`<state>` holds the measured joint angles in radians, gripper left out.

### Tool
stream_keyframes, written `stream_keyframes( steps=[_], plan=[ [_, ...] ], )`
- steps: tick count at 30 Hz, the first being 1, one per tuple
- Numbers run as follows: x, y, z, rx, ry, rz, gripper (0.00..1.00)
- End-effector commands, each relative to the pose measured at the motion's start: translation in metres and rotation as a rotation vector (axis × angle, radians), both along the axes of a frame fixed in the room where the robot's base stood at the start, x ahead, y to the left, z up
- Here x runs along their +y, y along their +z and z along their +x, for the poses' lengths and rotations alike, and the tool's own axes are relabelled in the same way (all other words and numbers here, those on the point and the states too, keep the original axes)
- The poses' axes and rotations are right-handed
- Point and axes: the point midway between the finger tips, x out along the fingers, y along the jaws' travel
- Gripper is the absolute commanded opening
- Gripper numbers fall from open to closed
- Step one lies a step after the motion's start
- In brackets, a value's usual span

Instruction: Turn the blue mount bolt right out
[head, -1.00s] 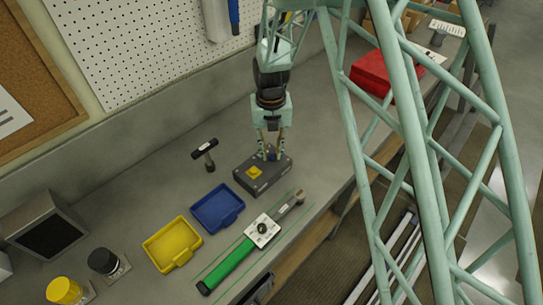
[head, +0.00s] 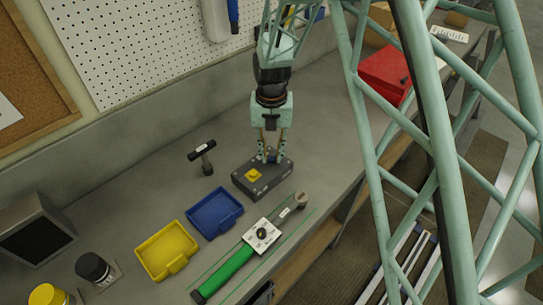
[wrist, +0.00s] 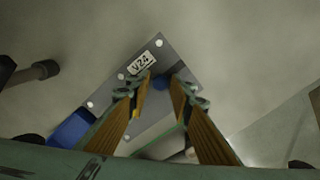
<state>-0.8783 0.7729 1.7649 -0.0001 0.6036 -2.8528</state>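The dark grey turret plate block (head: 250,187) lies on the bench, with a yellow square bolt (head: 254,175) on its top. My gripper (head: 271,157) points down over the far right part of the block. In the wrist view the blue mount bolt (wrist: 161,84) stands between the two fingertips (wrist: 160,86). The fingers are apart, and a gap shows on the left of the bolt. The plate also shows there with a V24 label (wrist: 141,63). Part of the yellow bolt shows behind the left finger.
A blue tray (head: 238,210) and a yellow tray (head: 141,262) stand left of the block. A green-handled torque wrench (head: 225,270) lies in front. A red box (head: 375,82) is at the right back.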

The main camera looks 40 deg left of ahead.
Motion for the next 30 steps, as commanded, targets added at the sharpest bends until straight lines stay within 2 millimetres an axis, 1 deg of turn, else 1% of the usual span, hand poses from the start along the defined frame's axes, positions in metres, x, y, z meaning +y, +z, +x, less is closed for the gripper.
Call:
stream_keyframes(
  steps=[30],
  plan=[
    [-0.0002,0.001,-0.0002,0.001,-0.578,-0.001,0.2]
  ],
)
